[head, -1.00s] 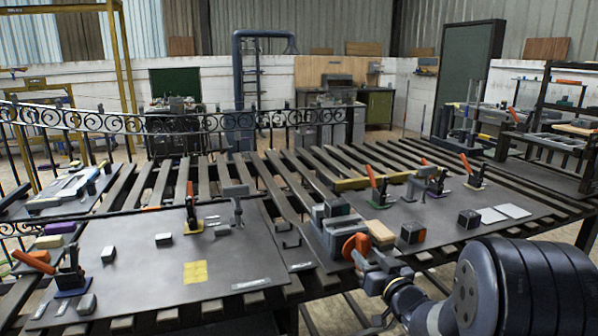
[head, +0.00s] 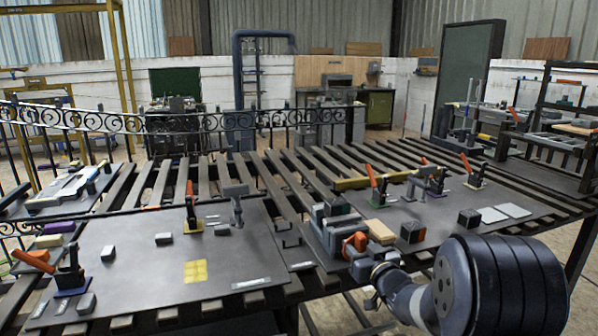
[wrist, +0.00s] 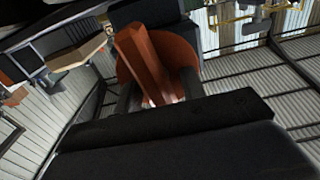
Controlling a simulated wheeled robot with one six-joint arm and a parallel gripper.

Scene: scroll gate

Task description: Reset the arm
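My gripper (head: 358,262) is at the front of the table, right at the orange wheel (head: 357,241) on a grey vise-like device (head: 327,232). In the wrist view the orange wheel (wrist: 186,56) fills the upper middle, with an orange bar (wrist: 142,62) standing out from it toward the camera. The two dark fingers of my gripper (wrist: 158,88) stand apart on either side of the bar. They look open, and I cannot tell whether either one touches it. The fingertips are partly hidden by the wheel and the gripper's body.
A tan block (head: 380,231) and a dark cube (head: 412,231) lie just right of the wheel. Toggle clamps with red handles stand on both plates, one being the right clamp (head: 376,187). The left plate (head: 140,275) has bare room. A railing (head: 200,125) runs behind.

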